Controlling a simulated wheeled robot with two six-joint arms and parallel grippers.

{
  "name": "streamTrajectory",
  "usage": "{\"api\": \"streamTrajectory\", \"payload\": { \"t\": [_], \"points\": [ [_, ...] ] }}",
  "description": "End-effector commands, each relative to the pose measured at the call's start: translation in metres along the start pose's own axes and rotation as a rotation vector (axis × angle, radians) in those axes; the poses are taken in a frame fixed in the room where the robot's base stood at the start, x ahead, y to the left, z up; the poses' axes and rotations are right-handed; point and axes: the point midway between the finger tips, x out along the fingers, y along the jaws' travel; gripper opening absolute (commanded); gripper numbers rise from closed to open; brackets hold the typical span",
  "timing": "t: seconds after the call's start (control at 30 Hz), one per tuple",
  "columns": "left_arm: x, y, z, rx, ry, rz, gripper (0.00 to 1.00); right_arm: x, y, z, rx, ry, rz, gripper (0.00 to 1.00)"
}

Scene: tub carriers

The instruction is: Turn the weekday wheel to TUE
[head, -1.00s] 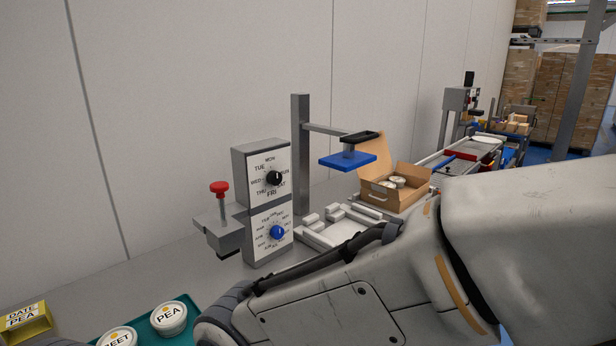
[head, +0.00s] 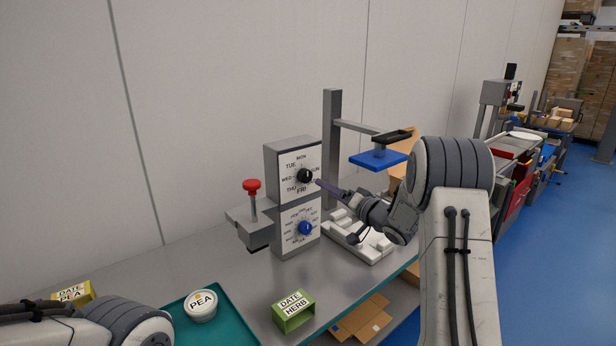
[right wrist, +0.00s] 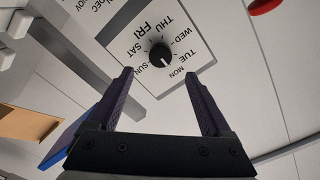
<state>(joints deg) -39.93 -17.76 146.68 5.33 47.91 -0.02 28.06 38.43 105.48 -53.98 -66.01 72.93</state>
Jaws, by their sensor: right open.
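The weekday wheel is a black knob (head: 305,176) on the upper white face of a grey stamp unit (head: 291,158), ringed by day names. In the right wrist view the knob (right wrist: 160,54) has a white mark that appears to point toward MON; TUE is printed beside MON. My right gripper (head: 318,183) is just in front of the dial, at its right side in the head view. In the right wrist view its two dark fingers (right wrist: 160,76) are apart, empty, and short of the knob. My left arm shows at the lower left of the head view, its gripper out of sight.
A blue knob (head: 305,228) sits on the month dial below. A red-topped lever (head: 252,186) stands left of it, and a blue plate (head: 379,159) hangs on a post at right. A teal tray (head: 237,310) holds a PEA tub (head: 201,305); a green DATE HERB block (head: 293,311) is nearby.

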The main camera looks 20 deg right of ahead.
Motion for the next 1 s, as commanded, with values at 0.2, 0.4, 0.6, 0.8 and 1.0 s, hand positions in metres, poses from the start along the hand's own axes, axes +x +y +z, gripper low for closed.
{"api": "streamTrajectory", "payload": {
  "t": [0.2, 0.4, 0.6, 0.8, 1.0],
  "points": [
    [-0.009, 0.001, -0.001, 0.000, 0.000, 0.000, 0.50, 0.021, -0.001, -0.003, 0.012, 0.002, -0.017, 0.83],
    [-0.022, 0.002, -0.001, 0.000, 0.000, 0.000, 0.50, 0.060, -0.002, -0.004, 0.009, 0.002, -0.016, 0.83],
    [-0.031, 0.002, -0.002, 0.000, 0.000, 0.000, 0.50, 0.090, -0.002, -0.003, 0.010, 0.003, -0.015, 0.83],
    [-0.033, 0.002, -0.002, 0.000, 0.000, 0.000, 0.50, 0.101, -0.001, -0.003, 0.009, 0.004, -0.014, 0.83],
    [-0.033, 0.002, -0.002, 0.000, 0.000, 0.000, 0.50, 0.102, 0.000, -0.002, 0.009, 0.004, -0.013, 0.83]
  ]
}}
